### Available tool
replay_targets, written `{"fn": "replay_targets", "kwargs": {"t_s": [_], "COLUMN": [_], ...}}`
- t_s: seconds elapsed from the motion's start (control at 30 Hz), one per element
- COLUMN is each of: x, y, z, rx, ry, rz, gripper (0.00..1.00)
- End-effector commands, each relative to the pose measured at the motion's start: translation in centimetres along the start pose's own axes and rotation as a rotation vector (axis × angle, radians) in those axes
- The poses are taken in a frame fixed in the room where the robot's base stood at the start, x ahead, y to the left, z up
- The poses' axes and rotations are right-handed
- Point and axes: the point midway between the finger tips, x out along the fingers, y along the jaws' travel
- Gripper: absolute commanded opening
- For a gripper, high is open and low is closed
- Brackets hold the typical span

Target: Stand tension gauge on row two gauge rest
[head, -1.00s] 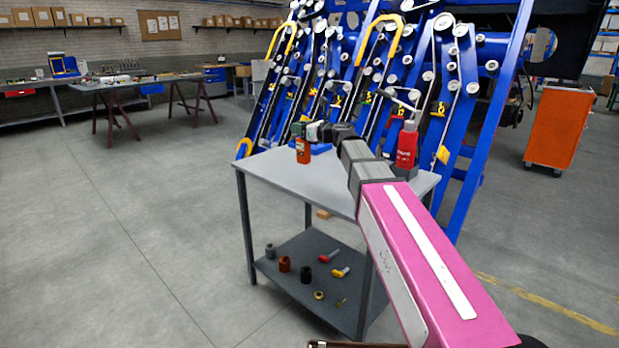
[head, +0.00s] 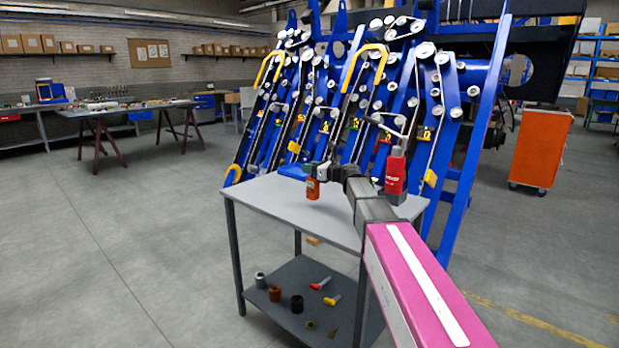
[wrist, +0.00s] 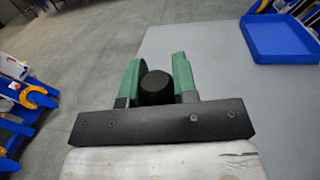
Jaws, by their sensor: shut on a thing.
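My gripper (head: 318,170) is shut on an orange-red gauge (head: 313,189), held upright below the fingers. In the head view its lower end shows against the grey tabletop; I cannot tell whether it touches. In the wrist view my gripper's green fingers (wrist: 157,68) flank the gauge's round black top (wrist: 156,88), and its body is hidden beneath. Behind the table stands the blue harvester chassis (head: 440,165) with slanted rows of belts and pulleys. I cannot make out which part is the row two gauge rest.
The grey table (head: 265,200) also bears a blue tray (head: 292,171) and a red bottle-like thing (head: 395,172) near my arm. Its lower shelf (head: 290,325) holds several small parts. An orange cabinet (head: 541,150) stands right. The floor at left is open.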

Motion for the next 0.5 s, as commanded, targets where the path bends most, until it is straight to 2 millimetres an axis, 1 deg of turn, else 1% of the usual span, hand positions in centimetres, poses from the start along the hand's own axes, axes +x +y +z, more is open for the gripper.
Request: {"fn": "replay_targets", "kwargs": {"t_s": [0.1, 0.23, 0.3, 0.5], "x": [0.0, 0.0, 0.0, 0.0], "y": [0.0, 0.0, 0.0, 0.0], "z": [-1.6, -3.1, -3.4, -3.4], "rx": [0.002, 0.001, 0.0, 0.0], "ry": [0.001, 0.001, 0.0, 0.0], "rz": [0.0, 0.0, 0.0, 0.0], "gripper": [0.0, 0.0, 0.0, 0.0]}}
